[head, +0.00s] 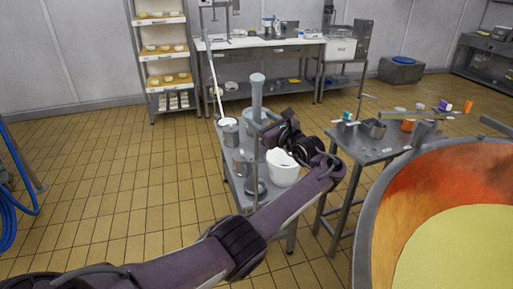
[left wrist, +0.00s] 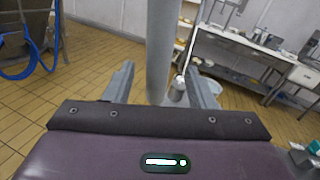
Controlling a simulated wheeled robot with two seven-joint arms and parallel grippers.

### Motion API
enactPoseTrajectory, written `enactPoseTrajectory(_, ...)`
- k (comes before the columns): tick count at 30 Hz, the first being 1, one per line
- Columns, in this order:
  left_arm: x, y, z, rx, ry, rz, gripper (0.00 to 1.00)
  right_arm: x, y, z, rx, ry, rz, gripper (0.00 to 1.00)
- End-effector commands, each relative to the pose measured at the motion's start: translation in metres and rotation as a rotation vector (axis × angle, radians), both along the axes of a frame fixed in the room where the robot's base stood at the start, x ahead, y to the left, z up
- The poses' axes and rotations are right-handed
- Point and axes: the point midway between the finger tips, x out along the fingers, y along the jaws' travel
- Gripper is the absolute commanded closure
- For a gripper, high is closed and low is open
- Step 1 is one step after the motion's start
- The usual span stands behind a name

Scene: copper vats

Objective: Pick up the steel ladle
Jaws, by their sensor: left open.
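My left gripper (head: 263,122) is at the grey upright cylinder (head: 257,88) over the low steel table. In the left wrist view, my left gripper (left wrist: 162,90) is open, with the upright cylinder (left wrist: 161,45) between or just beyond its fingers; contact cannot be told. My right gripper is out of view.
A copper vat (head: 395,190) fills the right front. A shelf rack (head: 162,53) and workbench stand behind. The tiled floor at left is clear.

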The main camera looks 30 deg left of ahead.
Motion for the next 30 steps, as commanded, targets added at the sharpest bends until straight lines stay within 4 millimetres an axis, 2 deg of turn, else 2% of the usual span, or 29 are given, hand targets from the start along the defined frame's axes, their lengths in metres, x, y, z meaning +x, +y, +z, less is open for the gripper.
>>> enactPoseTrajectory(4,0.006,0.017,-0.005,-0.001,-0.001,0.001,0.5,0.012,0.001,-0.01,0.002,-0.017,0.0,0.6)
enactPoseTrajectory(11,0.017,0.046,-0.004,0.001,0.0,0.0,0.5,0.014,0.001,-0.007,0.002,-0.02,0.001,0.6)
enactPoseTrajectory(20,0.02,0.051,-0.005,0.0,0.0,-0.003,0.5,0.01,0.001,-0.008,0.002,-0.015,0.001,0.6)
enactPoseTrajectory(30,0.02,0.051,-0.005,0.0,0.0,-0.003,0.94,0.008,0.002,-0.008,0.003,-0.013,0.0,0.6)
